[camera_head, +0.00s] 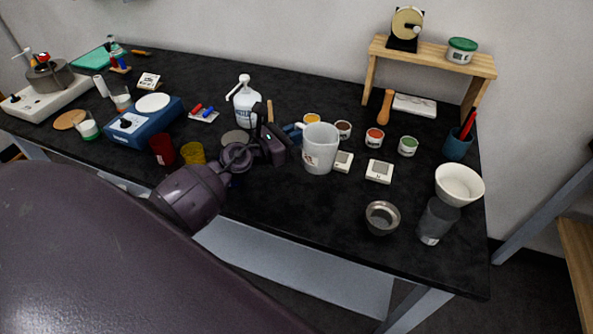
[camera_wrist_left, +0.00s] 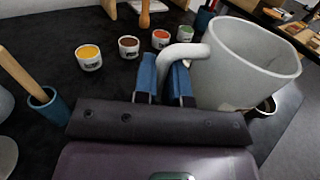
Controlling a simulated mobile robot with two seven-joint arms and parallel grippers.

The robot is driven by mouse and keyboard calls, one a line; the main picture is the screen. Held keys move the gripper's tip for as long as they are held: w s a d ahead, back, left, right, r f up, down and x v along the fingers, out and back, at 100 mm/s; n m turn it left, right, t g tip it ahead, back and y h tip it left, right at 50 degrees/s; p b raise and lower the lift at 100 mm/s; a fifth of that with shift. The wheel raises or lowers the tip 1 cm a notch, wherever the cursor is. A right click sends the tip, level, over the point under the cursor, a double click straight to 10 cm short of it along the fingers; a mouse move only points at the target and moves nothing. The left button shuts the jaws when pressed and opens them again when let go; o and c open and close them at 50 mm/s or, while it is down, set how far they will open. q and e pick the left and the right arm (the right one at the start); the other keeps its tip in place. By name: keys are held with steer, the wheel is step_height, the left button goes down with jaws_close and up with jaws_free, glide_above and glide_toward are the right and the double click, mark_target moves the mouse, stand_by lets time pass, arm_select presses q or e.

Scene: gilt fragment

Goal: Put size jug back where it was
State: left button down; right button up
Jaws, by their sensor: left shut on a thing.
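The size jug is a light grey-white jug (camera_head: 322,150) with a handle on its left side, upright near the middle of the black table. It fills the right of the left wrist view (camera_wrist_left: 245,65). My left gripper (camera_head: 293,132) comes in from the left and is shut on the jug's handle; its blue fingers (camera_wrist_left: 165,78) sit on either side of the handle in the wrist view. Whether the jug touches the table or hangs just above it I cannot tell. My right gripper is not in view.
Small labelled pots, including a green one (camera_head: 408,146), stand behind the jug. White square tiles (camera_head: 379,171) lie to its right. A metal bowl (camera_head: 382,217), a clear grey cup (camera_head: 437,222) and a white bowl (camera_head: 459,184) stand further right. A pump bottle (camera_head: 246,105) stands behind my left arm.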

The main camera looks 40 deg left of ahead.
arm_select(q)
step_height(320, 180, down, 6)
steer(key=b, duration=0.2)
steer(key=shift+f+b, duration=0.25)
steer(key=shift+b, duration=0.15)
steer(key=shift+f+b, duration=0.8)
steer(key=shift+f, duration=1.2)
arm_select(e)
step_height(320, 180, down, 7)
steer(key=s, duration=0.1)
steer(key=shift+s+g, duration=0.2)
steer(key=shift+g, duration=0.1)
arm_select(q)
steer(key=shift+r, duration=0.1)
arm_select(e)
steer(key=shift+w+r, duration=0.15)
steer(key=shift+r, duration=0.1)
arm_select(q)
steer(key=shift+f, duration=0.2)
steer(key=c, duration=1.3)
jaws_free()
steer(key=shift+o, duration=0.6)
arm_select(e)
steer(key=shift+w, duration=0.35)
